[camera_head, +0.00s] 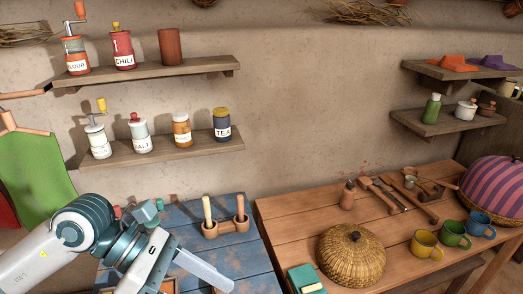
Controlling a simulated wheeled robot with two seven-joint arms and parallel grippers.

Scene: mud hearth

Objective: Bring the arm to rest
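My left arm (85,223), white, grey and teal, comes in from the lower left and bends over the left part of the blue table. Its far end, with a pale grey bar (205,271), lies low over the blue table near the bottom edge of the picture. I cannot make out two fingertips there or whether they hold anything. My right arm and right gripper are not in view.
The wooden table (290,225) bears a woven basket (351,255), several mugs (453,234), utensils and a striped dome (495,188). Jars stand on wall shelves (150,149). A green apron (40,165) hangs left.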

